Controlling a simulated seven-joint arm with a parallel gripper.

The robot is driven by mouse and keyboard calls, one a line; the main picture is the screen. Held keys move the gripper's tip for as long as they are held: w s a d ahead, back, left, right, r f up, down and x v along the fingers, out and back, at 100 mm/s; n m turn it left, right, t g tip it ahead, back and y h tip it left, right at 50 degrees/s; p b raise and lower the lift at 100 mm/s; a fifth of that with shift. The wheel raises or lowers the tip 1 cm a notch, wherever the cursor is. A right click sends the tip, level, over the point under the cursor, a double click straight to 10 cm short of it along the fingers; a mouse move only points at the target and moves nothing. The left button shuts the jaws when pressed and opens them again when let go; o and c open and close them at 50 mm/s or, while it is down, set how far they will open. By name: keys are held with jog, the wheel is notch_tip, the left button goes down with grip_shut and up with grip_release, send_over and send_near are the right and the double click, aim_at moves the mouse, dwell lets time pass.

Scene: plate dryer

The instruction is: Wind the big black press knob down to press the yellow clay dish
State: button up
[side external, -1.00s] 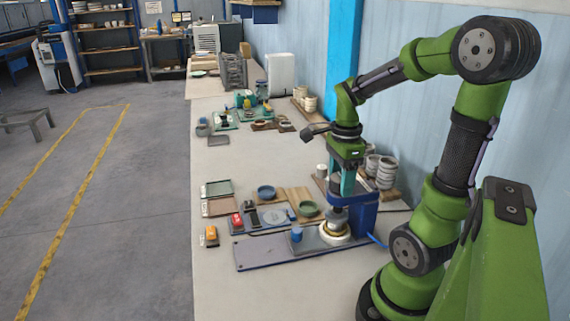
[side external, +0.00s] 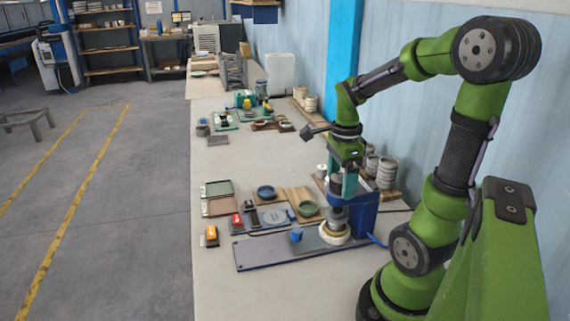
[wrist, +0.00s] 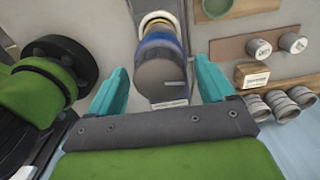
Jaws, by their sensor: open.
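The press stands on a flat grey-blue base plate (side external: 275,254), with a blue upright (side external: 366,212). My gripper (side external: 342,196) is above the press and points down. In the wrist view, my open gripper (wrist: 162,88) has one teal finger on each side of the dark grey round press knob (wrist: 160,78). Gaps show between fingers and knob; I cannot tell whether the lower tips touch it. A blue collar and a pale ring with a yellow band (wrist: 153,20) lie beyond the knob. The clay dish itself is mostly hidden under the press head.
A blue bowl (side external: 266,192) and a green bowl (side external: 308,209) stand behind the press. Stacked pale rings (side external: 386,172) stand near the wall. An orange-topped device (side external: 211,236) sits at the left table edge. The front of the table is clear.

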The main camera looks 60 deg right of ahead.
aim_at(340, 175)
notch_tip(340, 175, up, 17)
dwell(0.5)
jog(key=shift+f, duration=0.1)
jog(key=w+a+f+n+t, duration=0.4)
jog(key=a+f+n, duration=0.15)
jog(key=n, duration=0.75)
jog(key=a+f+n+t+y, duration=0.2)
jog(key=a+f+n+t, duration=0.1)
jog(key=a+n, duration=0.7)
jog(key=s+a, duration=0.1)
jog(key=a, duration=0.3)
